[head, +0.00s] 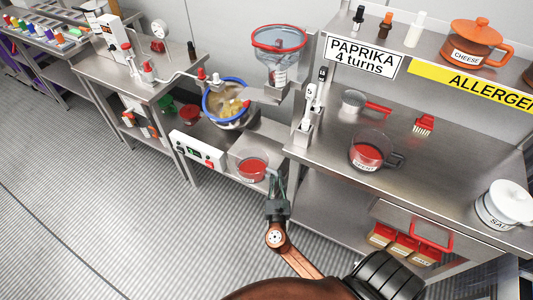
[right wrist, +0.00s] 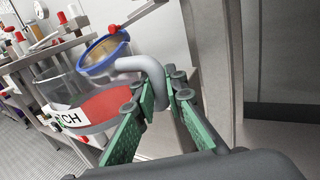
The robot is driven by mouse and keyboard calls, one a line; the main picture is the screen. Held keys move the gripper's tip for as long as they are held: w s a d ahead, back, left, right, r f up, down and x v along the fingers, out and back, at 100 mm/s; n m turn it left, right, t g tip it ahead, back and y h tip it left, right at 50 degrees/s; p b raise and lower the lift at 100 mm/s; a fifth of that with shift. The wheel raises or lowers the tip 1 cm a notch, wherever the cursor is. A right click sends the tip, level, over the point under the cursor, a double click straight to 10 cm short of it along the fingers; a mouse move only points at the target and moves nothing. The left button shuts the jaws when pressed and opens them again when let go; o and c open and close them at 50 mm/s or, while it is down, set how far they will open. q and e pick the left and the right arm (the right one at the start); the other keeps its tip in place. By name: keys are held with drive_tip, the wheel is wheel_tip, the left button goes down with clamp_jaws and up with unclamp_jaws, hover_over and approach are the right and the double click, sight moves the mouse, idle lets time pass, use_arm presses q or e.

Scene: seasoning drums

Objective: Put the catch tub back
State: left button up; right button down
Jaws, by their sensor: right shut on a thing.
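The catch tub (head: 252,169) is a clear tub with red powder in it and a grey handle. It is beside the white control box, over the low shelf; I cannot tell whether it touches the shelf. My right gripper (head: 277,196) is shut on its handle. In the right wrist view the green pads of the gripper (right wrist: 160,98) sit on both sides of the grey handle, and the tub (right wrist: 85,105) shows a label ending in "CH". My left gripper is not in view.
A blue-rimmed drum (head: 226,104) with yellowish contents is behind the tub, below a red-rimmed hopper (head: 280,52). The control box (head: 198,150) is to the left. A clear jug (head: 367,152) with red contents stands on the right counter (head: 440,175).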

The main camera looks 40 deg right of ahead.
drive_tip(key=b+x, duration=0.2)
drive_tip(key=x, duration=1.1)
drive_tip(key=shift+w+f, duration=0.1)
drive_tip(key=shift+w, duration=0.15)
drive_tip(key=shift+w+d, duration=0.15)
drive_tip(key=shift+d, duration=0.05)
drive_tip(key=shift+w+d, duration=0.25)
drive_tip(key=shift+w, duration=0.05)
wheel_tip(320, 180, down, 3)
drive_tip(key=shift+w+d+f+b, duration=0.1)
drive_tip(key=shift+f+b, duration=0.05)
drive_tip(key=shift+b, duration=0.9)
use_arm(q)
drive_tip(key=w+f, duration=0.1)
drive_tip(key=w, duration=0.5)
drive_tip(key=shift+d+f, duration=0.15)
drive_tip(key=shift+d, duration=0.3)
